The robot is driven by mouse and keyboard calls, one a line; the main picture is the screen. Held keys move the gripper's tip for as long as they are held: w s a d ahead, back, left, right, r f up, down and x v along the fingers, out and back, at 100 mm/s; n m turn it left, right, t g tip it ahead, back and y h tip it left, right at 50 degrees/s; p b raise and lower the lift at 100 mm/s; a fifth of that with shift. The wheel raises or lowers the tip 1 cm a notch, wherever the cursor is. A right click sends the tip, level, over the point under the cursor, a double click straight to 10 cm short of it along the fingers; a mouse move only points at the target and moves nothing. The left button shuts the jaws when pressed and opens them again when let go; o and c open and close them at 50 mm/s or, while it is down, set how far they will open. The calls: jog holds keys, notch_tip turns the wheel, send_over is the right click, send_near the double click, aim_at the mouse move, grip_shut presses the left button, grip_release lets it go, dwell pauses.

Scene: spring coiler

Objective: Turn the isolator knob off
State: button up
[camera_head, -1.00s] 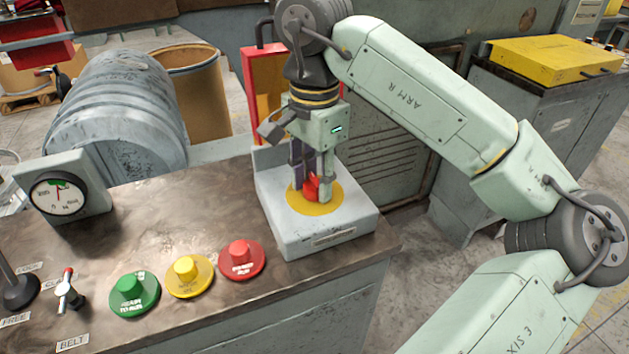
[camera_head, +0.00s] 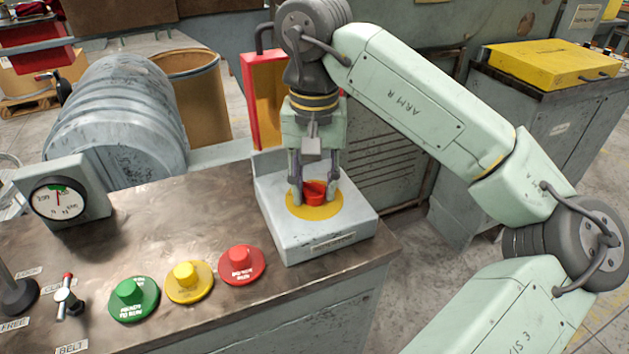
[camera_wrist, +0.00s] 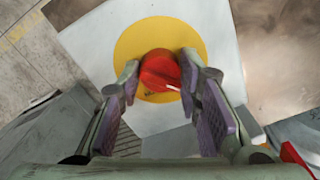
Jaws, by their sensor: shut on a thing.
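The red isolator knob (camera_head: 314,193) sits on a yellow disc (camera_head: 326,212) on top of a pale grey box (camera_head: 290,244) at the bench's far right corner. My gripper (camera_head: 315,192) points down over it, with a finger on each side of the knob. In the wrist view the knob (camera_wrist: 160,71) lies between the fingertips, and my gripper (camera_wrist: 160,83) is shut on it. A white mark shows on the knob's lower right, towards the right fingertip. Lettering on the yellow disc is mostly hidden by the knob and fingers.
Green (camera_head: 133,298), yellow (camera_head: 189,281) and red (camera_head: 242,264) push buttons stand in front left of the box. A dial gauge (camera_head: 59,199) and a small red-tipped lever (camera_head: 67,296) are farther left. The bench top (camera_head: 180,221) between them is clear.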

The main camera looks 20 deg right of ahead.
aim_at(314, 184)
jog(key=shift+w+n, duration=0.1)
jog(key=shift+n, duration=0.3)
jog(key=o, duration=1.2)
notch_tip(314, 184, up, 8)
jog(key=shift+f, duration=0.2)
